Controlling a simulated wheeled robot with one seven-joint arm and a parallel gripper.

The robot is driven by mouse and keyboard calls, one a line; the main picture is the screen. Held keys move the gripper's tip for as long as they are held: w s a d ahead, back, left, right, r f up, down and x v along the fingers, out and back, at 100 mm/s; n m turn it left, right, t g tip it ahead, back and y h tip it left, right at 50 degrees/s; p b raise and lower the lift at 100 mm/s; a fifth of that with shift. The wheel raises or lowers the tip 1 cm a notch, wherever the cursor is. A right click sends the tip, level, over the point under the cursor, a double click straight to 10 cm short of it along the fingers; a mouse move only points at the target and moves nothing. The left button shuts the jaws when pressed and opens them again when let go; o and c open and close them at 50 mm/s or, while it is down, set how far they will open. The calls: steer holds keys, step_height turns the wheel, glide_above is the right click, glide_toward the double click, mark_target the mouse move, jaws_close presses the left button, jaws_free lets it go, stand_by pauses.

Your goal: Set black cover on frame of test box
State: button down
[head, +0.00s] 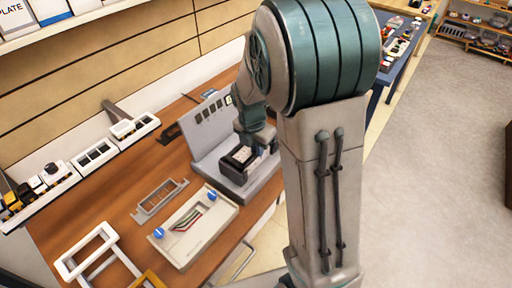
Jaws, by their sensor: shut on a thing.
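My gripper (251,141) hangs over the grey test box (213,137), which has an upright back panel with several dark slots and a low base. It is shut on a small black part, which looks like the black cover (229,169), low over the base of the box. My gripper and arm hide part of this cover and of the box. I cannot tell whether the cover touches the frame of the box or is a little above it.
A white panel with blue knobs and coloured wires (213,231), a grey open frame (143,212) and a white frame (64,268) lie on the wooden bench (109,200). White trays (79,174) line the wall. A blue table (377,77) stands behind my arm.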

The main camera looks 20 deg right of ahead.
steer(key=shift+s+f, duration=0.25)
steer(key=shift+f, duration=0.2)
stand_by(0.5)
steer(key=c, duration=1.4)
jaws_free()
steer(key=shift+s, duration=0.15)
steer(key=shift+c, duration=0.2)
steer(key=shift+a, duration=0.1)
steer(key=shift+w+a+r+p, duration=0.1)
steer(key=shift+w+r+p, duration=0.2)
steer(key=shift+r, duration=0.2)
steer(key=shift+w+a+r+p, duration=0.1)
steer(key=shift+w+r+p, duration=0.1)
steer(key=shift+r+p, duration=0.25)
steer(key=shift+s+d+r+p, duration=0.15)
steer(key=shift+r+p, duration=0.25)
steer(key=shift+r, duration=0.4)
steer(key=shift+d+r+p, duration=0.1)
steer(key=shift+r+p, duration=1)
steer(key=shift+r, duration=0.35)
